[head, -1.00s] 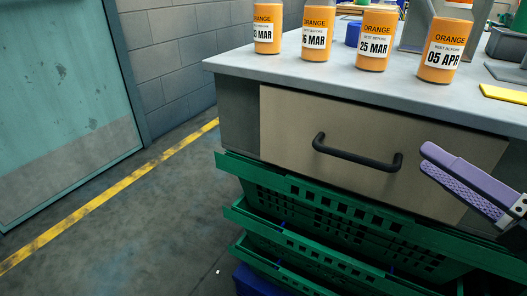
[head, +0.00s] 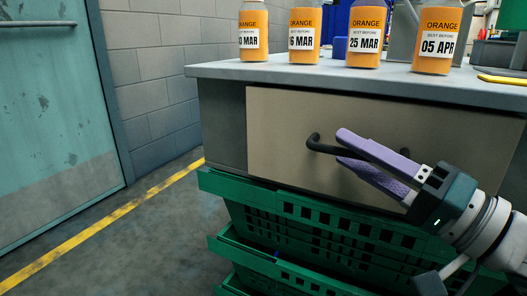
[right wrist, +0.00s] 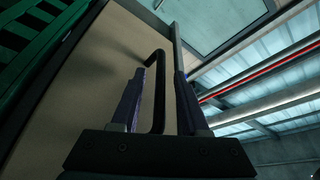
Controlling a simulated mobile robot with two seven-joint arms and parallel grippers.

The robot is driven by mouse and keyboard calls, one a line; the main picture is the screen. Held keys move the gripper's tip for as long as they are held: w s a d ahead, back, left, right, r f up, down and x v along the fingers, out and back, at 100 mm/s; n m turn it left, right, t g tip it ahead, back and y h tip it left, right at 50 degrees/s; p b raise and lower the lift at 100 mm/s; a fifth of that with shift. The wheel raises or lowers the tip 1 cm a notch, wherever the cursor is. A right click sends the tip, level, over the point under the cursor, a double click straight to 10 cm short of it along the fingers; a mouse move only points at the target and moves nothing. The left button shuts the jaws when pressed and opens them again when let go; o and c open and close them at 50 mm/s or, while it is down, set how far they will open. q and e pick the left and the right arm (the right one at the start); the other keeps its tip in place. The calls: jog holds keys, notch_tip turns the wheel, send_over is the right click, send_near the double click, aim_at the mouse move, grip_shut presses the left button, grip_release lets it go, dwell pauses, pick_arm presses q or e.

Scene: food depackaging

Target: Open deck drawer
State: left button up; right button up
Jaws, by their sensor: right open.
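The deck drawer (head: 280,115) has a beige front and sits shut under the grey worktop. Its black bar handle (head: 322,148) is partly hidden behind my right gripper (head: 345,148) in the head view. The gripper has purple fingers and is open, one finger above the bar and one below. In the right wrist view the handle (right wrist: 159,95) shows between the two spread fingers, and the drawer front (right wrist: 105,70) lies beyond. I cannot tell whether either finger touches the bar. My left gripper is not in view.
Several orange juice bottles (head: 434,42) stand along the worktop (head: 300,72). Green crates (head: 300,215) are stacked right below the drawer and stick out slightly. A teal door (head: 50,120) is at the left; the floor (head: 150,235) before it is clear.

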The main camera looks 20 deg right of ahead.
jog(key=shift+w+a, duration=0.1)
jog(key=shift+w, duration=0.2)
grip_shut()
dwell(1.3)
